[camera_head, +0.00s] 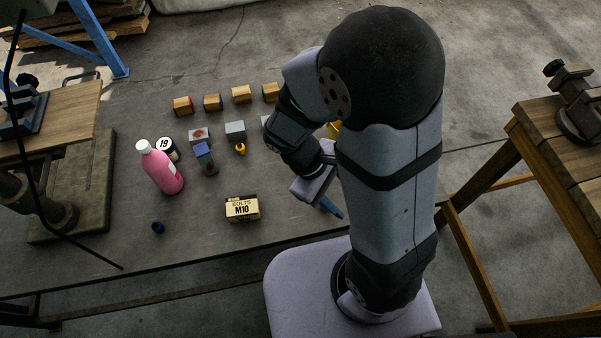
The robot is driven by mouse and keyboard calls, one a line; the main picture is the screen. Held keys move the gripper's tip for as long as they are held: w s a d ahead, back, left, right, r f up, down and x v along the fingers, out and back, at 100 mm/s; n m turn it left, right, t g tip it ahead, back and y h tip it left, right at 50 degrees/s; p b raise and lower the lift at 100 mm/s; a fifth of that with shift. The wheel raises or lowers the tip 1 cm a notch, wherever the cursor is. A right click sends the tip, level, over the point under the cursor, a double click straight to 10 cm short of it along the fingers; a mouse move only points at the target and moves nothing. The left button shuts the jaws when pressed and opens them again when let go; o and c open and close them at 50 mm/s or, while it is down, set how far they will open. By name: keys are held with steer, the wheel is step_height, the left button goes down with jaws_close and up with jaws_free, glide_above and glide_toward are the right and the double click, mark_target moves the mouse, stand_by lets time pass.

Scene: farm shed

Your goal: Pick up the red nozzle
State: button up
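I cannot make out a red nozzle for certain. A small red patch (200,133) shows on a grey block in the middle of the table; it is too small to tell what it is. A small yellow piece (240,149) lies in front of another grey block (235,131). A blue piece (202,149) is in front of the block with the red patch. My gripper (318,190) is right of the BOLTS M10 box (242,208), partly hidden by my arm. Its fingers are not clear, and nothing is visibly held.
A pink bottle (162,170) stands left, beside a white can marked 19 (168,149). Several wooden blocks (212,102) line the back. A dark blue cap (158,228) lies at front left. A board with a vise (85,195) fills the left. The table front is mostly clear.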

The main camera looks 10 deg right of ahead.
steer(key=w+a+f+n+t+h+b, duration=0.1)
steer(key=w+a+f+n+t, duration=0.2)
steer(key=n, duration=0.3)
steer(key=w+a+f+n+t+h+b, duration=0.1)
steer(key=w+a+f+n+t, duration=0.2)
steer(key=n, duration=0.4)
steer(key=w+a+f+n+t+h+b, duration=0.1)
steer(key=w+a+f+n+t, duration=0.3)
steer(key=w+f+n+t, duration=0.1)
steer(key=shift+w+n+t+h+b, duration=0.35)
steer(key=shift+w+n+t, duration=0.2)
steer(key=shift+n+t, duration=0.2)
steer(key=shift+p+x, duration=0.4)
steer(key=shift+x, duration=1.2)
steer(key=shift+f+p+x, duration=0.2)
steer(key=shift+p+x, duration=0.35)
steer(key=shift+x, duration=1.5)
steer(key=shift+a, duration=0.15)
jaws_close()
